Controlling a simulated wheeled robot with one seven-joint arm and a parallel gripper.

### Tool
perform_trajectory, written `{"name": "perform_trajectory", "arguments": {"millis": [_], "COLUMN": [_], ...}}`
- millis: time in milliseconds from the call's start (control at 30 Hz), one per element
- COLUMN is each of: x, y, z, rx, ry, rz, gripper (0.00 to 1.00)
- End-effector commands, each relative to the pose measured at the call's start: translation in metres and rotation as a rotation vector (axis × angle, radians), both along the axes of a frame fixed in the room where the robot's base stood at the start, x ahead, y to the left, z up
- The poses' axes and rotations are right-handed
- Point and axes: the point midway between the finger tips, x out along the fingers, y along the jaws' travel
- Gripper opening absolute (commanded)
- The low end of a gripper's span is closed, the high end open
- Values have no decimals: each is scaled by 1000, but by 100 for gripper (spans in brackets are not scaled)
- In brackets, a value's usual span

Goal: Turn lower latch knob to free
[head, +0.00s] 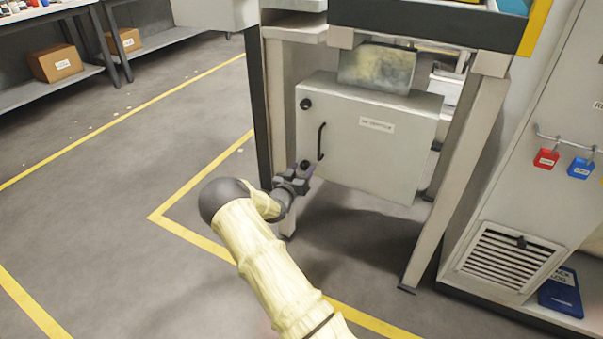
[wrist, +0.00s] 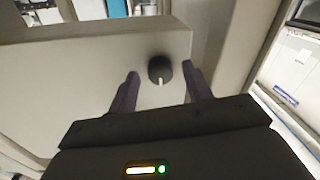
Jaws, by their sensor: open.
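The lower latch knob (wrist: 160,69) is a round black knob with a white pointer mark in the wrist view. The mark points down in that picture. My gripper (wrist: 162,74) is open, with one dark finger on each side of the knob and a gap showing on both sides. I cannot tell how deep the fingertips reach along it. In the head view my gripper (head: 304,170) is at the lower left corner of the grey cabinet door (head: 375,155), and it hides the lower knob or blends with it. The upper knob (head: 306,103) is black, near the door's top left corner.
A black bar handle (head: 321,141) stands out from the door just above my gripper. A table leg (head: 279,110) is close on the left, and another leg (head: 455,185) slants down on the right. The floor (head: 90,200) to the left is clear.

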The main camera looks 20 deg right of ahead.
Motion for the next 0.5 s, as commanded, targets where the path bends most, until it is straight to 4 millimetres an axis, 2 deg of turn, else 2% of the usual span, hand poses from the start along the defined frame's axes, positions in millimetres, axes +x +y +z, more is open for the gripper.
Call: {"name": "perform_trajectory", "arguments": {"millis": [200, 267, 433, 500], "x": [0, 0, 0, 0], "y": [0, 0, 0, 0], "z": [0, 0, 0, 0], "rx": [0, 0, 1, 1], "ry": [0, 0, 1, 1], "rz": [0, 0, 0, 0], "gripper": [50, 40, 7, 5]}}
